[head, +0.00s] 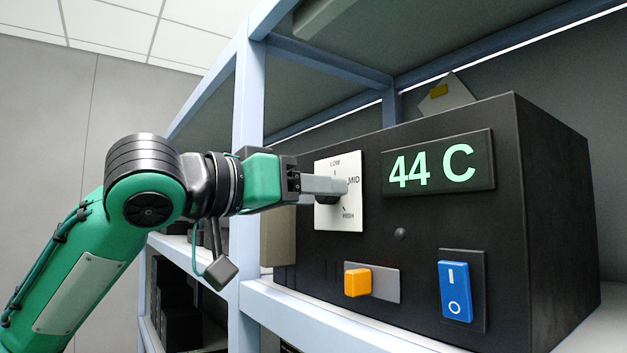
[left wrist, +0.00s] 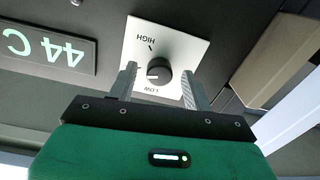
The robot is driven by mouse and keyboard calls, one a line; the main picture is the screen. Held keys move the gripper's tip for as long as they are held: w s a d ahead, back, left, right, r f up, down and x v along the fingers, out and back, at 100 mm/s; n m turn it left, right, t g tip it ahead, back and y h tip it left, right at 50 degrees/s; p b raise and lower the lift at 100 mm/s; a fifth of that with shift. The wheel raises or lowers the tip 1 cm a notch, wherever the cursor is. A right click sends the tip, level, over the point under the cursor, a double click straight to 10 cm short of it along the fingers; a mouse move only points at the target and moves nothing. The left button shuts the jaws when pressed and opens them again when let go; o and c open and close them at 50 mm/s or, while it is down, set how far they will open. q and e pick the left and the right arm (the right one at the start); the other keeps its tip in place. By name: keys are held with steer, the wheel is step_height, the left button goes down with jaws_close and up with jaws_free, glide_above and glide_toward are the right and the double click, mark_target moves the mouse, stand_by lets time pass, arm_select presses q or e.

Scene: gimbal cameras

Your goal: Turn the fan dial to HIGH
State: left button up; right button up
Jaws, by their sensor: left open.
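The fan dial is a round dark knob (left wrist: 160,73) on a white plate (head: 349,221) marked LOW, MID and HIGH. In the head view LOW is at the top, MID at the right and HIGH at the bottom; fingers cover most of the knob. In the left wrist view the picture is upside down, and the knob's white mark points left, away from HIGH, to the side where MID lies. My left gripper (head: 343,187) is open, its fingers (left wrist: 158,69) on either side of the knob. I cannot tell whether they touch it. My right gripper is not in view.
The dark box carries a green 44 C display (head: 432,163), an orange switch (head: 358,282) and a blue rocker switch (head: 455,290). It stands on a shelf with a pale blue post (head: 248,100) near my left arm. A beige box (head: 277,235) is beside it.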

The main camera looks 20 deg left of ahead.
arm_select(q)
steer(key=shift+w+d, duration=0.2)
steer(key=c, duration=1)
steer(key=shift+o, duration=0.2)
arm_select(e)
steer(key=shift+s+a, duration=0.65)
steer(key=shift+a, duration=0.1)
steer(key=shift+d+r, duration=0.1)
arm_select(q)
steer(key=shift+a+m+p, duration=0.1)
steer(key=shift+m+p, duration=2.85)
steer(key=shift+m, duration=3.65)
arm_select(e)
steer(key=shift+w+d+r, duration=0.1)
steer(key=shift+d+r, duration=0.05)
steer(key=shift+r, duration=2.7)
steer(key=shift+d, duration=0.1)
